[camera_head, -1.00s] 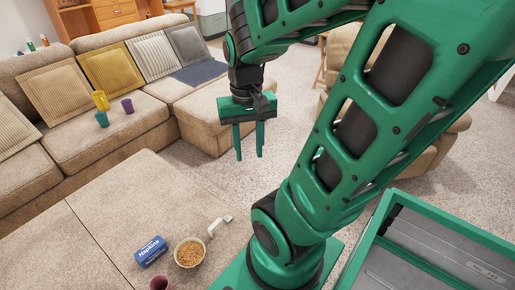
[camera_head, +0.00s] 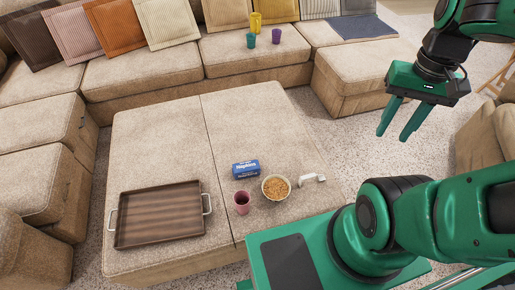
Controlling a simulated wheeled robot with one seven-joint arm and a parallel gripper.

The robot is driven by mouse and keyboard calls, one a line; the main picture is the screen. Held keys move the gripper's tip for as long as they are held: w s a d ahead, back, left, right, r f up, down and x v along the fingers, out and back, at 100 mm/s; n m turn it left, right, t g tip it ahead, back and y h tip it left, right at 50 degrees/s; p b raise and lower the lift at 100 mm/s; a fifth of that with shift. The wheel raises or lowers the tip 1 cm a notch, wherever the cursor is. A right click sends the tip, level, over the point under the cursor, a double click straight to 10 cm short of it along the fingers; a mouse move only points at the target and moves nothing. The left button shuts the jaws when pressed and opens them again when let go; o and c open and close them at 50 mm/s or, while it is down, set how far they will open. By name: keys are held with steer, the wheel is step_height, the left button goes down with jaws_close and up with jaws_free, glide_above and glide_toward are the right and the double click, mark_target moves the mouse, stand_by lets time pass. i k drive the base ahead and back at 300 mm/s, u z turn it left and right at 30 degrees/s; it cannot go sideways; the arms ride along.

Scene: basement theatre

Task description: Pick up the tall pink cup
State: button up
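A pink cup (camera_head: 242,203) stands upright on the large beige ottoman (camera_head: 150,150), left of a bowl and below a blue napkin pack in the picture. My gripper (camera_head: 396,136) hangs at the upper right, over the carpet beyond the ottoman's right side. Its two green fingers are apart with nothing between them. It is well away from the cup.
The bowl of snacks (camera_head: 276,187), napkin pack (camera_head: 245,169) and a small white object (camera_head: 311,180) are close to the cup. A wooden tray (camera_head: 160,215) lies to the left. Yellow (camera_head: 256,23), teal (camera_head: 251,40) and purple (camera_head: 276,36) cups stand on the sofa (camera_head: 140,80).

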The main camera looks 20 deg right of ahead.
mark_target(241, 198)
steer(key=u, duration=0.5)
steer(key=k, duration=1.65)
steer(key=z, duration=0.35)
steer(key=i, duration=1)
steer(key=z, duration=0.05)
